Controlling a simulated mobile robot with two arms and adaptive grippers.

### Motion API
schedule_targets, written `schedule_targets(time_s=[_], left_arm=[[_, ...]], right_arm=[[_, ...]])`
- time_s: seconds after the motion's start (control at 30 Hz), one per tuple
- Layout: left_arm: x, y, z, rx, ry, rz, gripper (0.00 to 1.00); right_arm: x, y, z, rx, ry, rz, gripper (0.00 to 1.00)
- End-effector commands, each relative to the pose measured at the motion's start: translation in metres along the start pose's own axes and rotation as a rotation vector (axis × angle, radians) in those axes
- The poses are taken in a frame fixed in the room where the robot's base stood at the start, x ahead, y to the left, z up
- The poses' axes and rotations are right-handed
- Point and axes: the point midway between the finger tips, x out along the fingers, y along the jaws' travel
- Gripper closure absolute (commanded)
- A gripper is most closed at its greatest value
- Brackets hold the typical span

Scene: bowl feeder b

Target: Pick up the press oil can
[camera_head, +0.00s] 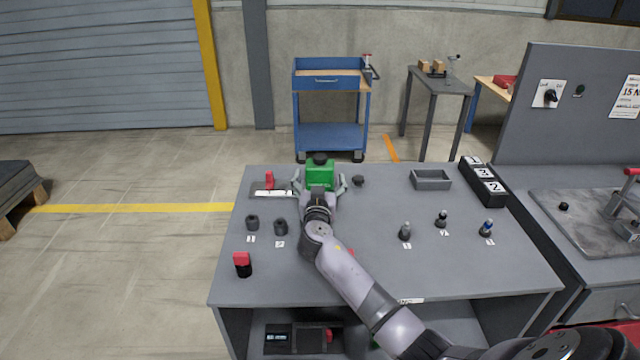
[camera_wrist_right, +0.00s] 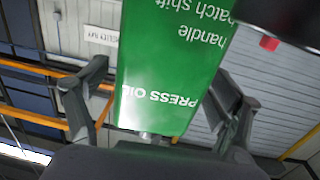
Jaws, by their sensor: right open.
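The press oil can (camera_head: 320,175) is a green box-shaped can with a dark cap, standing at the back of the grey table (camera_head: 400,275). My right gripper (camera_head: 320,184) is open, with one finger on each side of the can. In the right wrist view the can (camera_wrist_right: 165,75) fills the middle, its label reading "PRESS OIL" upside down. The fingers of the right gripper (camera_wrist_right: 160,110) flank it there, with a gap visible on the left; contact on the right I cannot tell. My left gripper is not in view.
A red-handled fixture (camera_head: 269,181) stands just left of the can, and a small dark knob (camera_head: 358,180) just right. A grey tray (camera_head: 431,180) and a numbered black rack (camera_head: 484,182) are farther right. Dark sockets (camera_head: 280,227) and a red-topped item (camera_head: 242,264) are at left.

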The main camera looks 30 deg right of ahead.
Motion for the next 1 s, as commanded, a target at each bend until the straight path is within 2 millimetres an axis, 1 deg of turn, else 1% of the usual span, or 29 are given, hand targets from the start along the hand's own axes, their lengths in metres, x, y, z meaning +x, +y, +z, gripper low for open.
schedule_targets(time_s=[0.1, 0.33, 1.0], left_arm=[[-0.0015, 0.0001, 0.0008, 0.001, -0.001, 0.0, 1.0], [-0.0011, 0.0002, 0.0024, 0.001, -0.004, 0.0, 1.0], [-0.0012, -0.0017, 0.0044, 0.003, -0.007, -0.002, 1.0]], right_arm=[[0.0058, 0.0006, 0.0, -0.002, 0.0, 0.001, 0.14], [0.0061, 0.0005, 0.0004, -0.001, 0.0, 0.001, 0.14], [0.0058, 0.0004, 0.0006, -0.001, 0.0, 0.001, 0.59]])
